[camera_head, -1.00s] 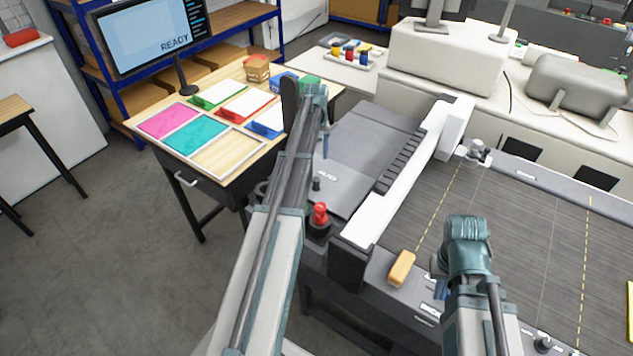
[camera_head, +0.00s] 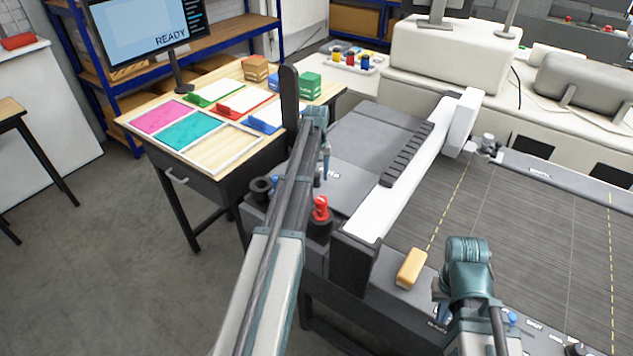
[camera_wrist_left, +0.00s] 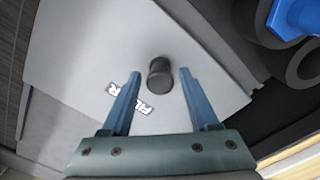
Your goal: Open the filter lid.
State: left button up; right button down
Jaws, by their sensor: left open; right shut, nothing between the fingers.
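The filter lid (camera_head: 352,181) is a flat grey panel with a FILTER label, at the left end of the large machine. It lies flat and looks closed. In the left wrist view the lid (camera_wrist_left: 95,50) fills much of the picture, with a short black knob (camera_wrist_left: 160,77) standing on it. My left gripper (camera_wrist_left: 160,82) is open, with its blue fingers on either side of the knob; I cannot tell whether they touch it. In the head view my left gripper (camera_head: 325,165) is over the lid. My right gripper (camera_head: 440,312) is shut and empty near the machine's front edge, mostly hidden by its wrist.
A red button (camera_head: 320,208) stands at the front left of the lid. A white gantry beam (camera_head: 415,180) runs along the lid's right side. A yellow block (camera_head: 411,268) sits on the front edge. A table (camera_head: 225,160) with coloured sheets is at left.

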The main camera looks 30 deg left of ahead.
pick_arm(q)
jog(key=shift+f, duration=0.1)
grip_shut()
dwell(0.3)
dwell(1.1)
